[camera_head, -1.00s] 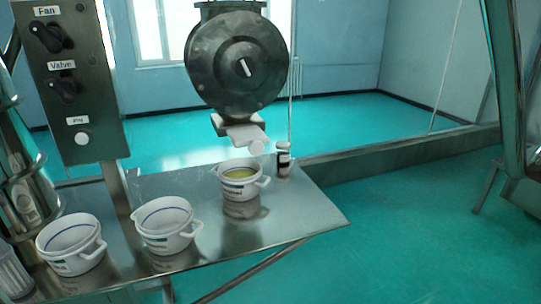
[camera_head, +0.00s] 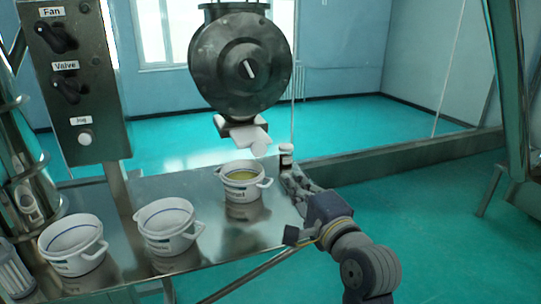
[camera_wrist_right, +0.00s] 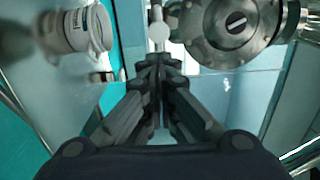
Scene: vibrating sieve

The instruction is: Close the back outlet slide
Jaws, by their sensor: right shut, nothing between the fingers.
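The back outlet slide (camera_head: 247,132) is a white plate with a round knob (camera_head: 259,149), sticking out below the dark round metal valve housing (camera_head: 240,65). In the right wrist view the white knob (camera_wrist_right: 158,32) is just ahead of my fingertips, apart from them as far as I can tell. My right gripper (camera_head: 289,178) is at the table's right edge, right of and below the knob. It is shut and empty; its fingers meet in the right wrist view (camera_wrist_right: 157,64). My left gripper is not in view.
A white pot (camera_head: 242,190) with yellowish contents stands below the slide. Two empty-looking white pots (camera_head: 168,238) (camera_head: 72,256) stand further left on the metal table (camera_head: 215,240). A control panel (camera_head: 78,85) stands at left.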

